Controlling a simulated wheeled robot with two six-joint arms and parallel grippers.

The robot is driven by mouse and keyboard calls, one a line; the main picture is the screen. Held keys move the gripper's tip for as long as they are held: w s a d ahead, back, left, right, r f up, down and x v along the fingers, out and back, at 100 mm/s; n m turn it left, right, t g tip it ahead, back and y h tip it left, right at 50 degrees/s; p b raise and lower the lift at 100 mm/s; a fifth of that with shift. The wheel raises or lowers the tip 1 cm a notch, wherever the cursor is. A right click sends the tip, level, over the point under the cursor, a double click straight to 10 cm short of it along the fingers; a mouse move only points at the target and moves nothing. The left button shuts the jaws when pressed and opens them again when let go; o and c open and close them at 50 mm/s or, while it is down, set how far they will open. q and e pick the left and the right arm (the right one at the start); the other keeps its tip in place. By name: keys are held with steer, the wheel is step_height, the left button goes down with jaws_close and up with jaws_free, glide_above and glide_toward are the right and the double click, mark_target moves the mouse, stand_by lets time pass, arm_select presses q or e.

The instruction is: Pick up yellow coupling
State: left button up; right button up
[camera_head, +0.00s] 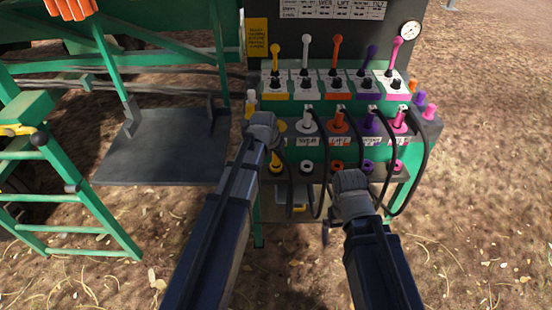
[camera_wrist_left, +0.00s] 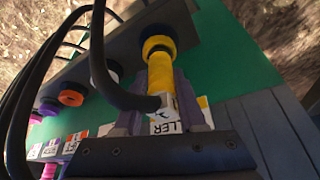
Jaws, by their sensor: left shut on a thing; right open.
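The yellow coupling (camera_wrist_left: 161,75) stands between the fingers of my left gripper (camera_wrist_left: 160,112) in the left wrist view. Its far end meets a yellow ring (camera_wrist_left: 157,47) at the dark shelf; I cannot tell whether it is seated there. In the head view, my left gripper (camera_head: 264,124) is at the left end of the coupling row, shut on the yellow coupling. The gripper hides most of it; a yellow part (camera_head: 276,159) shows just below. My right gripper (camera_head: 350,183) is open and empty, below the orange coupling (camera_head: 338,124).
White (camera_head: 307,124), purple (camera_head: 370,123) and pink (camera_head: 399,121) couplings line the green panel, with black hoses (camera_head: 420,170) looping below. Coloured levers (camera_head: 335,50) stand above. A flat grey platform (camera_head: 160,150) and green ladder (camera_head: 60,190) are at left. Open ground lies to the right.

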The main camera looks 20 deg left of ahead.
arm_select(q)
jaws_close()
steer(key=shift+r, duration=0.1)
step_height(320, 180, up, 10)
steer(key=p, duration=1)
